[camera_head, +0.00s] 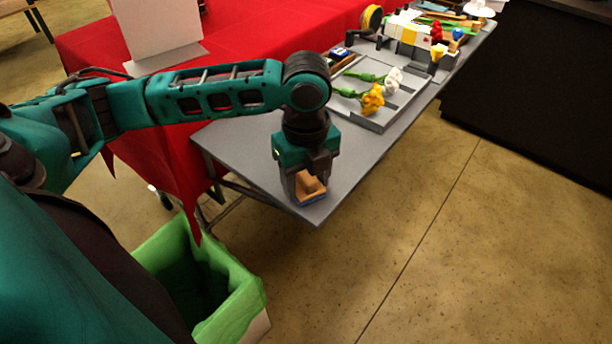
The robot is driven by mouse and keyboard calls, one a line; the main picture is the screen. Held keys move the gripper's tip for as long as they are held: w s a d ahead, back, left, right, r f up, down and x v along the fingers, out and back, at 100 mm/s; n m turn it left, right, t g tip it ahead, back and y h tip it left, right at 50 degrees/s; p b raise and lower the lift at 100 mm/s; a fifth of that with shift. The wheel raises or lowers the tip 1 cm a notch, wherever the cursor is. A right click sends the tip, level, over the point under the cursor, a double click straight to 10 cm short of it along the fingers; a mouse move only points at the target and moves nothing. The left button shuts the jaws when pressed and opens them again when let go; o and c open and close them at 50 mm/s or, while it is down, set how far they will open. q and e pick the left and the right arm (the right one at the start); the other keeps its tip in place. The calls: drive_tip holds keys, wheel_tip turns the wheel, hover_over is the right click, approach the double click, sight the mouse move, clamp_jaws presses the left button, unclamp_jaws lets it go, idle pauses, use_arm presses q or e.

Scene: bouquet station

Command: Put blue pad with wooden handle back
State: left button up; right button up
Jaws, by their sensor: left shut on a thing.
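The blue pad with wooden handle (309,189) is at the near corner of the grey table (235,148). Its tan wooden handle shows between the fingers, and a thin strip of blue shows below it. My left gripper (308,182) points down and is shut on the wooden handle. The pad is at or just above the table top; I cannot tell whether it touches. The gripper hides part of the handle. My right gripper is not in view.
A grey tray (381,125) with yellow and white flowers stands farther back. Several items crowd the table's far end. A bin with a green liner (246,290) stands on the floor below. A red-covered table (240,40) adjoins at left. Table edges are close to the pad.

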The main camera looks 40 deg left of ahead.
sight(307, 174)
use_arm(q)
drive_tip(key=o, duration=0.8)
drive_tip(key=shift+f, duration=0.1)
drive_tip(key=shift+o, duration=1.1)
wheel_tip(307, 174, up, 12)
drive_tip(key=p, duration=0.2)
drive_tip(key=shift+r+p, duration=0.2)
drive_tip(key=shift+p, duration=0.15)
